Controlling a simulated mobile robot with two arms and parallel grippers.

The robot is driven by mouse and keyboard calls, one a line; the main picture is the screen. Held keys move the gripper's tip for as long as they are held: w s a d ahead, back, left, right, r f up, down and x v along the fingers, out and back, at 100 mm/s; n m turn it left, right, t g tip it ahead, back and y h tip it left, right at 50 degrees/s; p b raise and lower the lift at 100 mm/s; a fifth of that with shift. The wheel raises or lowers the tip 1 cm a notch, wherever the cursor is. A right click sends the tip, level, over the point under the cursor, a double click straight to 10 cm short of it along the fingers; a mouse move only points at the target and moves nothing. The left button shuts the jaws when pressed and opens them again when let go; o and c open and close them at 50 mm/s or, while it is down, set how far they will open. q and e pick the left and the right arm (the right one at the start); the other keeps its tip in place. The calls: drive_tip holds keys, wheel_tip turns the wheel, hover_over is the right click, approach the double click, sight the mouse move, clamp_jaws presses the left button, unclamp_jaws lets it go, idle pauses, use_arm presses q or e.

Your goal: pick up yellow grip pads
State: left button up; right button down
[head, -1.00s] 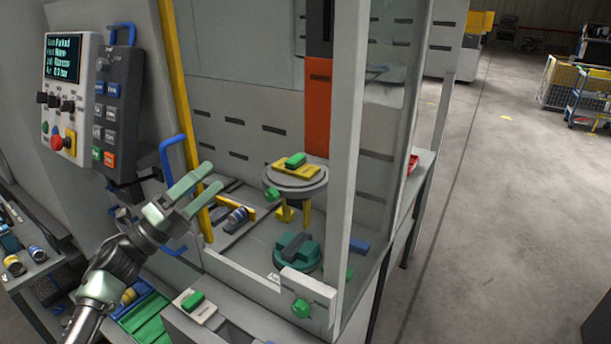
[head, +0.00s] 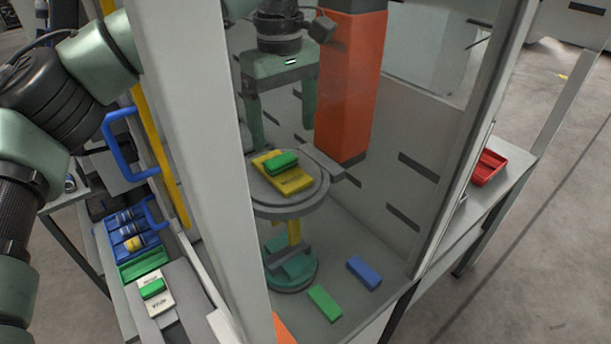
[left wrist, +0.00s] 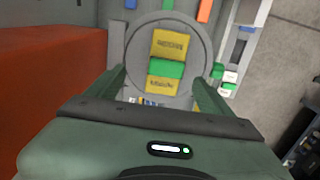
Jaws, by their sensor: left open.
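A yellow pad (head: 292,183), with a green block (head: 282,161) across it, lies on a round grey platform (head: 318,192) inside the enclosure. In the left wrist view, the lettered yellow pad (left wrist: 171,42) shows on both sides of the green block (left wrist: 166,68), within the platform's ring. I cannot tell whether it is one pad or two. My left gripper (head: 283,136) is open and empty, pointing down above the platform. Its fingers stand either side of the pad in the wrist view (left wrist: 158,78) and appear apart from it. My right gripper is not in view.
An orange column (head: 349,85) stands behind the platform. A pale post (head: 190,110) and clear panels are in front. Below are a teal round base (head: 292,272), a green block (head: 324,303) and a blue block (head: 364,272). A red tray (head: 488,167) is outside right.

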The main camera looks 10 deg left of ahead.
use_arm(q)
drive_tip(key=f, duration=0.1)
drive_tip(key=f+p, duration=0.1)
drive_tip(key=shift+s+a+f, duration=0.15)
drive_tip(key=shift+a+f, duration=0.15)
drive_tip(key=f+p, duration=0.1)
drive_tip(key=f, duration=0.1)
drive_tip(key=f+p, duration=0.1)
drive_tip(key=f, duration=0.1)
drive_tip(key=shift+s+a+f, duration=0.2)
drive_tip(key=shift+f, duration=0.3)
drive_tip(key=shift+r, duration=0.1)
clamp_jaws()
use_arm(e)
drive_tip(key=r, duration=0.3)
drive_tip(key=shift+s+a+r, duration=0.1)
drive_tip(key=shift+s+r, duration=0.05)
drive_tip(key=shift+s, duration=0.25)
